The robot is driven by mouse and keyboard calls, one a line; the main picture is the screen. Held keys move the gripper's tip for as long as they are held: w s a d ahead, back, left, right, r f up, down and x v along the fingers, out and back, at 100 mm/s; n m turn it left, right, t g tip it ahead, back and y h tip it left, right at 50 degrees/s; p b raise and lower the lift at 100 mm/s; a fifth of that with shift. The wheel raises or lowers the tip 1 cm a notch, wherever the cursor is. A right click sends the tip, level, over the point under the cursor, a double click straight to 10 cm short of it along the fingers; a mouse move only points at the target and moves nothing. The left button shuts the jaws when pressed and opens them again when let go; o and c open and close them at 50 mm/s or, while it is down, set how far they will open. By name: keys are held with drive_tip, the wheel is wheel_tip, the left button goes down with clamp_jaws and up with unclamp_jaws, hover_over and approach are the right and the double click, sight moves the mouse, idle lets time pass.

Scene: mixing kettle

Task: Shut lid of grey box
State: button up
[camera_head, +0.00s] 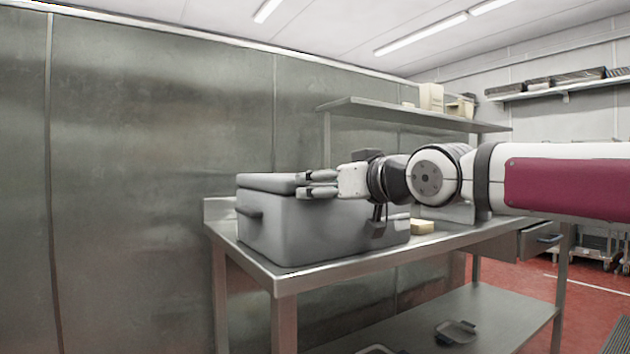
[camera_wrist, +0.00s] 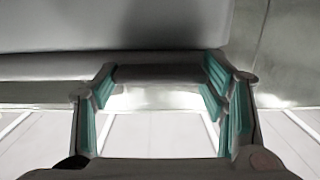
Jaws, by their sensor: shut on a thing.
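The grey box (camera_head: 290,228) stands on the near left end of the metal table. Its grey lid (camera_head: 267,182) lies almost level over the box top, at its left part. My gripper (camera_head: 305,183) comes from the right at lid height, one finger above the other, and is shut on the lid at its edge. The fingers hide part of the lid and rim, so I cannot tell whether a gap remains. In the wrist view, my gripper's teal-padded fingers (camera_wrist: 160,100) stand apart around the edge area, with a broad grey surface beyond them.
The metal table (camera_head: 345,265) has a raised shelf (camera_head: 410,113) behind, holding cream boxes (camera_head: 431,97). A small yellowish block (camera_head: 422,227) lies right of the grey box. A metal wall (camera_head: 150,150) rises behind. A small tray (camera_head: 456,332) lies on the lower shelf.

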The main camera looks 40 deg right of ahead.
drive_tip(key=shift+f+g, duration=0.3)
drive_tip(key=shift+f, duration=0.5)
drive_tip(key=o, duration=1.7)
drive_tip(key=shift+w, duration=0.1)
drive_tip(key=shift+r, duration=0.2)
drive_tip(key=v, duration=1.2)
drive_tip(key=shift+f, duration=0.2)
